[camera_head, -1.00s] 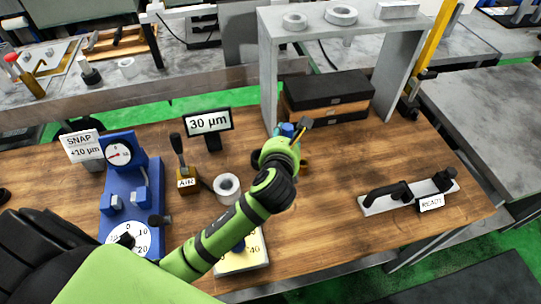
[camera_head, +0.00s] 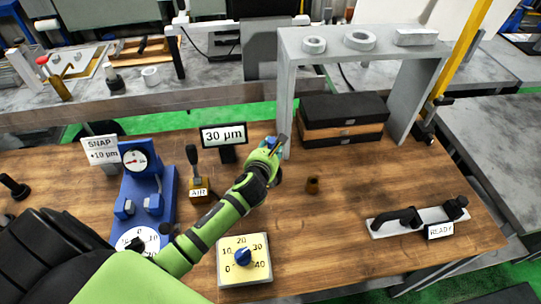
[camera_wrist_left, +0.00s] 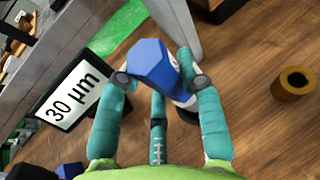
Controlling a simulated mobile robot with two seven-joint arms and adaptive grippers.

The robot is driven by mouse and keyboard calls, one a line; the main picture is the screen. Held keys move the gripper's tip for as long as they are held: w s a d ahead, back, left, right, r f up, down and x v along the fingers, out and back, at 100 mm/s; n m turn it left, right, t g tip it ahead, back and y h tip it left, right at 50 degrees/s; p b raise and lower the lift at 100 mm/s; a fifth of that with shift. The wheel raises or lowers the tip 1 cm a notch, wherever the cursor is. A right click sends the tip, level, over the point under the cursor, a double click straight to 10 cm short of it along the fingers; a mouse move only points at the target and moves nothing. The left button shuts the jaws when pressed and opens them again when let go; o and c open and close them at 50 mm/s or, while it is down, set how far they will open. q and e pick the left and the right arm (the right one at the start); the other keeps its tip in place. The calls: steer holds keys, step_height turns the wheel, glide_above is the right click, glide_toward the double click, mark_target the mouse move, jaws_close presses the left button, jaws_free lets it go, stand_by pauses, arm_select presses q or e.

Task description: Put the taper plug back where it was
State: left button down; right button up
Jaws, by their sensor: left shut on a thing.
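My left gripper (camera_wrist_left: 160,82) is shut on a blue-handled piece, which looks like the taper plug (camera_wrist_left: 150,60). In the head view the gripper (camera_head: 272,148) is above the table near the left leg of the grey stand. The plug's lower end is mostly hidden by the handle and fingers in the left wrist view. A small brown open-topped holder (camera_head: 312,185) stands on the wood to the right of the gripper; it also shows in the left wrist view (camera_wrist_left: 293,84), apart from the plug, with a dark hole. My right gripper is not in view.
A blue gauge stand (camera_head: 146,190), AIR lever block (camera_head: 199,190) and 30 µm display (camera_head: 224,138) are left of the gripper. A dial box (camera_head: 244,276) is in front. Dark cases (camera_head: 343,107) sit under the grey stand (camera_head: 285,100). Wood before the READY fixture (camera_head: 415,218) is clear.

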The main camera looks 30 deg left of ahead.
arm_select(q)
steer(key=shift+d+f, duration=0.1)
steer(key=shift+f, duration=1.45)
steer(key=shift+f, duration=0.1)
steer(key=c, duration=0.8)
jaws_free()
steer(key=shift+f, duration=0.1)
steer(key=shift+r, duration=0.2)
steer(key=shift+s, duration=0.3)
steer(key=v, duration=1.1)
steer(key=shift+s+r+b, duration=0.2)
steer(key=shift+b, duration=0.1)
